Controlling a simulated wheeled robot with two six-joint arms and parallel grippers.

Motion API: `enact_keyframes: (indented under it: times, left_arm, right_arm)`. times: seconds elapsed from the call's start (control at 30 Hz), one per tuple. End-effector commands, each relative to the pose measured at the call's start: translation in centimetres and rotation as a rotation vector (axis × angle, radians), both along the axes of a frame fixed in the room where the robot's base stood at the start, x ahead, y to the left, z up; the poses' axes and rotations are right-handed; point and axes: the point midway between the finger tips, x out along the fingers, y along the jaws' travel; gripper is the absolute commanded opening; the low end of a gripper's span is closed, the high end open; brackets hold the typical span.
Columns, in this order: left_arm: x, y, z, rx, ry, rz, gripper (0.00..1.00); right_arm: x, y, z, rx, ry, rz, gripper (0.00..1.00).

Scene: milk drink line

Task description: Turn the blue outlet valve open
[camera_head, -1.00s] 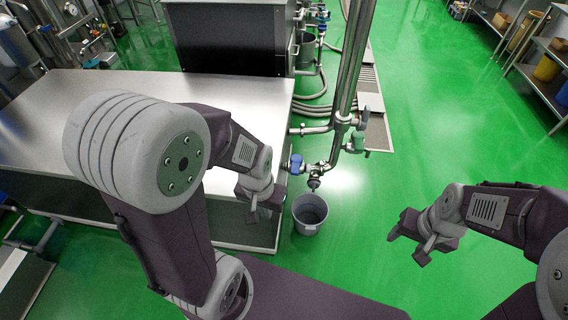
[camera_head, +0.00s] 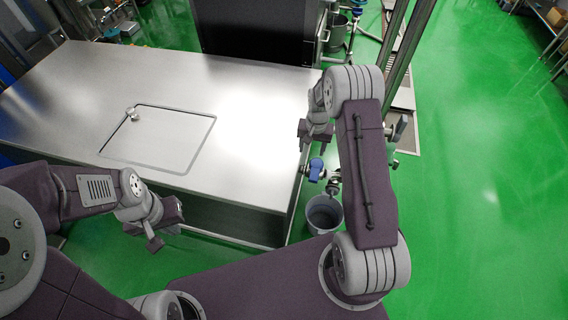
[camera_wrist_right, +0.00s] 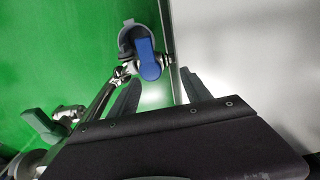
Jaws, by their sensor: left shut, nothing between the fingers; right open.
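The blue outlet valve (camera_head: 316,168) is on the steel pipework just beyond the bench's right edge, above a grey bucket (camera_head: 322,214). In the right wrist view its blue handle (camera_wrist_right: 149,58) shows in front of the bucket, beyond the fingertips and roughly between them. My right gripper (camera_head: 314,135) is open and empty, close to the valve; no contact shows. Its two fingers also show in the right wrist view (camera_wrist_right: 160,88). My left gripper (camera_head: 164,226) is shut and empty, low at the left in front of the bench, away from the valve.
The steel bench (camera_head: 240,100) with a square lid (camera_head: 160,140) fills the left. A green valve handle (camera_wrist_right: 45,125) shows at the left of the right wrist view, near the pipes. Open green floor (camera_head: 480,200) lies to the right.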

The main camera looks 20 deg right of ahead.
Motion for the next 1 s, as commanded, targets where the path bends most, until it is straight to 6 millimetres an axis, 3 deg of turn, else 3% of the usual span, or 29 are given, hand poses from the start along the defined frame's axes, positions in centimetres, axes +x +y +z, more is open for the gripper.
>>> enact_keyframes:
  times: [0.1,0.23,0.4,0.8,1.0]
  left_arm:
    - [0.0,0.0,-0.1,0.0,0.0,0.0,0.0]
    - [0.0,0.0,-0.2,0.0,0.0,0.0,0.0]
    - [0.0,0.0,-0.2,0.0,0.0,0.0,0.0]
    - [0.0,0.0,-0.4,0.0,0.0,0.0,0.0]
    - [0.0,0.0,-0.4,0.0,0.0,0.0,0.0]
  right_arm:
    - [-1.9,-0.8,-3.1,0.013,0.061,-0.027,0.56]
    - [-2.9,-1.3,-4.3,0.02,0.086,-0.044,0.56]
    - [-2.9,-1.4,-4.9,0.02,0.085,-0.046,0.56]
    - [-2.9,-1.4,-12.3,0.02,0.084,-0.045,0.56]
    - [-2.8,-1.4,-13.2,0.019,0.083,-0.045,0.56]
